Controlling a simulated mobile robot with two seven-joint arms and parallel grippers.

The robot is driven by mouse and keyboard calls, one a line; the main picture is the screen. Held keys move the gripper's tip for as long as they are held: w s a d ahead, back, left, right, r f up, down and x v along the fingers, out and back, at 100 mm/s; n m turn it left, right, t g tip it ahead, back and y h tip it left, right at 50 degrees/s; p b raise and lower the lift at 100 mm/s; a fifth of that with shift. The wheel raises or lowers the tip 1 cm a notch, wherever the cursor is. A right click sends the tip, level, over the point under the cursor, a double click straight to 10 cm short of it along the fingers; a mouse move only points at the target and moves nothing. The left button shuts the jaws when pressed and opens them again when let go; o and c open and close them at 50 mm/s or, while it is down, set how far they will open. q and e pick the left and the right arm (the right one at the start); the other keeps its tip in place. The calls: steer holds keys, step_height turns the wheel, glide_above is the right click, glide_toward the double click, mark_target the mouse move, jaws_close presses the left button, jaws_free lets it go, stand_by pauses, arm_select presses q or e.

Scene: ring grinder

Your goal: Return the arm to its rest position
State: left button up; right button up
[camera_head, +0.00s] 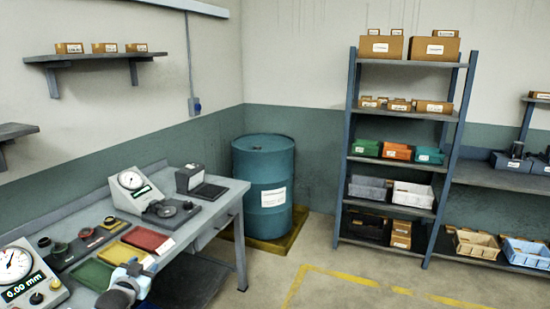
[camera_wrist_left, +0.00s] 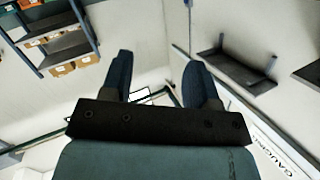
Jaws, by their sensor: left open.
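My left gripper (camera_head: 138,266) shows at the bottom of the head view, in front of and above the near edge of the grey workbench (camera_head: 222,205). In the left wrist view its two dark blue fingers (camera_wrist_left: 158,82) stand apart with nothing between them, so it is open and empty. That view is tilted and looks towards the walls and shelves. The rest of my left arm is mostly cut off by the lower edge of the head view. My right gripper is not in view.
The bench holds a dial gauge (camera_head: 130,184), another gauge (camera_head: 17,268), a red tray (camera_head: 148,239), a green tray (camera_head: 92,275) and a dark fixture plate (camera_head: 80,243). A teal drum (camera_head: 264,170) and a shelf rack (camera_head: 400,130) stand behind. Floor right of the bench is clear.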

arm_select(q)
steer(key=s+d+f+g+h, duration=0.1)
steer(key=s+d+f, duration=0.4)
steer(key=s+f, duration=0.4)
steer(key=s+d+f+g, duration=0.1)
steer(key=s+d+f, duration=0.2)
steer(key=s, duration=0.7)
steer(key=s+d+f+g+h, duration=0.1)
steer(key=s+d+f, duration=0.2)
steer(key=s, duration=0.8)
steer(key=s+d+f+g+h, duration=0.1)
steer(key=s+d+f+g, duration=0.1)
steer(key=s+d, duration=0.5)
steer(key=s+f, duration=0.1)
steer(key=s, duration=0.3)
steer(key=shift+f+n, duration=0.3)
steer(key=shift+n, duration=0.1)
